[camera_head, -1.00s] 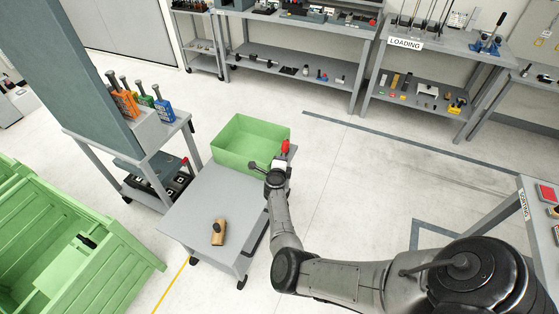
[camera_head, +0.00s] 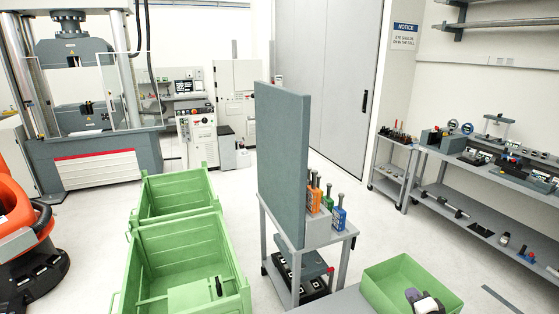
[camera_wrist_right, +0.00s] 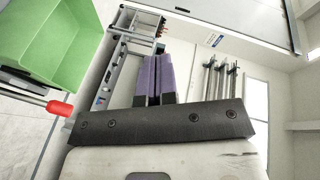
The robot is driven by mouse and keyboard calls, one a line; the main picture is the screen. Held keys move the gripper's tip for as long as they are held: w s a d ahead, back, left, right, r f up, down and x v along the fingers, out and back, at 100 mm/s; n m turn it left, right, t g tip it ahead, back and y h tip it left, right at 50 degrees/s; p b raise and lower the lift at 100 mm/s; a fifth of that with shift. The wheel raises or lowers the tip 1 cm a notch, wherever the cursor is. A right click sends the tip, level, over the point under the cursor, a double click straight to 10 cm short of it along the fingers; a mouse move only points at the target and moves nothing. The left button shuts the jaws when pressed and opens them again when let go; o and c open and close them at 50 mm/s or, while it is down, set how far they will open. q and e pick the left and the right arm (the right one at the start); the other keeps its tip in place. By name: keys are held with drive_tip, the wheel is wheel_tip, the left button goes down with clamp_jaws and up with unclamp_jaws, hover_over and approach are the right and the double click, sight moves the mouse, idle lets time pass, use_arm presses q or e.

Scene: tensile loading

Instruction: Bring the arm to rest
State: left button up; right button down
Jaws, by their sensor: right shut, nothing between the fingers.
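My right gripper (camera_head: 424,302) shows at the bottom right edge of the head view, in front of the light green bin (camera_head: 398,268). In the right wrist view its purple fingers (camera_wrist_right: 154,80) lie together, shut and empty. No object is between or touching them there. Most of my right arm is outside the head view. My left gripper is not in view.
Large green crates (camera_head: 190,262) stand at the left. A small cart with a tall grey panel (camera_head: 283,160) holds several coloured blocks. A shelf bench (camera_head: 480,172) stands at the right, and a testing machine (camera_head: 95,155) at the back left. A red-tipped object (camera_wrist_right: 58,107) shows in the wrist view.

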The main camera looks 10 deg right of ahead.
drive_tip(key=s+a+r+n+g+y, duration=0.2)
drive_tip(key=s+a+r+n+g, duration=0.2)
drive_tip(key=s+a+r+n, duration=0.35)
drive_tip(key=s+a+n+g+h, duration=0.1)
drive_tip(key=s+a+n+g, duration=0.1)
drive_tip(key=s+a+n, duration=0.6)
drive_tip(key=s+a+f+n+g+y, duration=0.1)
drive_tip(key=s+a+f+g, duration=0.1)
drive_tip(key=s+a+f, duration=0.35)
drive_tip(key=s+a+f+g, duration=0.25)
drive_tip(key=s+f, duration=0.35)
drive_tip(key=s, duration=0.5)
drive_tip(key=s+a+f+n+g+y, duration=0.1)
drive_tip(key=s+a+f, duration=0.4)
drive_tip(key=s, duration=0.3)
wheel_tip(320, 180, up, 22)
drive_tip(key=p, duration=2.2)
drive_tip(key=shift+s+p, duration=0.3)
drive_tip(key=shift+s, duration=0.15)
drive_tip(key=shift+d+g, duration=0.1)
drive_tip(key=shift+g, duration=0.15)
